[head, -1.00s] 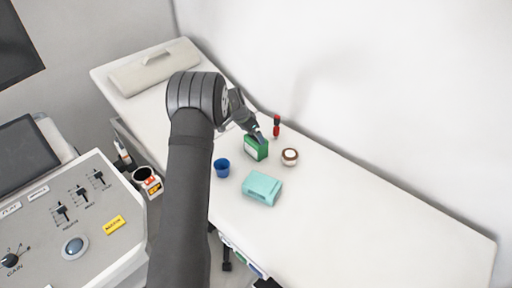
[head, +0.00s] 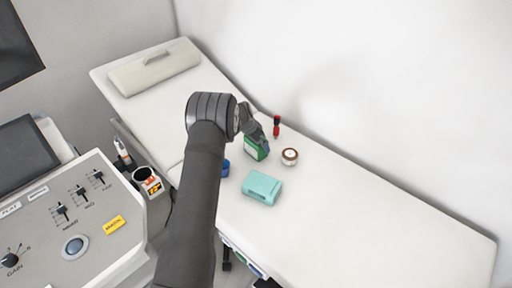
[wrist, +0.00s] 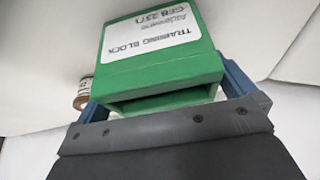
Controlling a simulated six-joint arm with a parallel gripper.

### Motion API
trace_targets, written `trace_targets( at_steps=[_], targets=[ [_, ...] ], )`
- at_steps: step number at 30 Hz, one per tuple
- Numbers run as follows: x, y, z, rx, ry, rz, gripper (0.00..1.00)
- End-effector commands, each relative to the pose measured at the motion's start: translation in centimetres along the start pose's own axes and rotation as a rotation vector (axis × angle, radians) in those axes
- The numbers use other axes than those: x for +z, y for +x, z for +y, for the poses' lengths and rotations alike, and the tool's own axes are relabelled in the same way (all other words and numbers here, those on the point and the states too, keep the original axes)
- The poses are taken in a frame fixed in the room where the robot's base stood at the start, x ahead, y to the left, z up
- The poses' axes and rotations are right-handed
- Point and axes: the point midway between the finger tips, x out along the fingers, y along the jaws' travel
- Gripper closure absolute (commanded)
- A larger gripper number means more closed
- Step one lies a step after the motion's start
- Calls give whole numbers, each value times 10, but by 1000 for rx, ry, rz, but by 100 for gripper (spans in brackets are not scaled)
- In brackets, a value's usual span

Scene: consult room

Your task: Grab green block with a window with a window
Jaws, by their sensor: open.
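The green block (head: 254,150) stands on the white couch top, with a white label on its face. In the wrist view the green block (wrist: 165,65) shows its label reading "TRAINING BLOCK" and a dark slot-like opening low on its near side. My gripper (head: 262,143) is at the block, reaching down from above. In the wrist view the fingers of my gripper (wrist: 165,85) are blue, open, one on each side of the block. Whether either finger touches it I cannot tell.
A teal box (head: 262,188) lies in front of the block. A blue cup (head: 226,168) is partly hidden behind my arm. A brown-and-white round jar (head: 289,156) stands right of the block, and a red-and-black object (head: 277,126) behind it. The couch's right part is clear.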

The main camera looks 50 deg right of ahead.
Motion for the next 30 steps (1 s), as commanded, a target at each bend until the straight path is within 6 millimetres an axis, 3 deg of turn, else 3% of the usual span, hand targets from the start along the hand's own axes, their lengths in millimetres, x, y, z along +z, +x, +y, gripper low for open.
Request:
trace_targets(
  at_steps=[1, 9, 20, 27, 30],
  targets=[
    [0, 0, 0, 0, 0, 0, 0],
    [-1, -1, 0, -1, 0, 1, 50],
    [-3, -7, -1, -1, 0, 2, 50],
    [-17, -39, -1, -1, 2, 3, 50],
    [-25, -49, 19, 2, 4, 1, 50]
  ],
)
